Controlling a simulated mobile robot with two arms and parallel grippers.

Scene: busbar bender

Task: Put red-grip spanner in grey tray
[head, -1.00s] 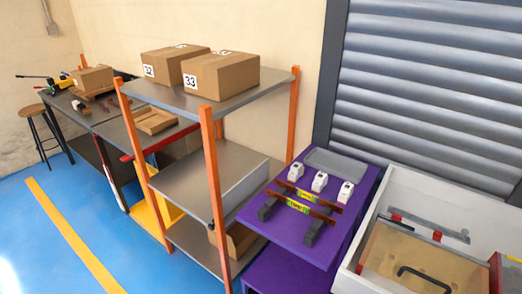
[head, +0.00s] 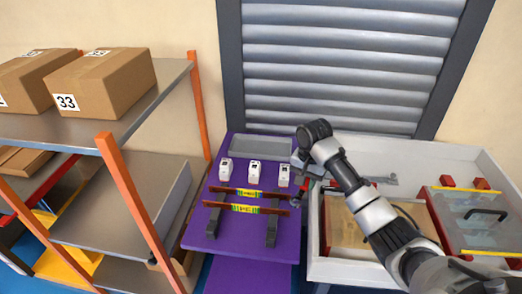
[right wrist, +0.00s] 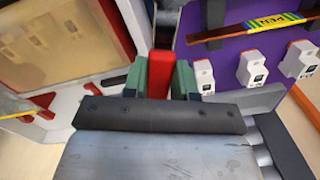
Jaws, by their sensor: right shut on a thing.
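My right gripper (head: 308,172) is over the right edge of the purple table, beside the white-walled bench. In the right wrist view its green fingers (right wrist: 160,80) are closed on the red grip of the red-grip spanner (right wrist: 160,70). The rest of the spanner is hard to make out. The grey tray (head: 262,146) lies at the back of the purple table, to the left of the gripper. No contents show in it. My left gripper is out of view.
A shelf rack with boxes (head: 100,80) stands left. The white-walled bench (head: 313,232) holds a wooden panel (head: 342,226) and a clear-covered panel (head: 480,222).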

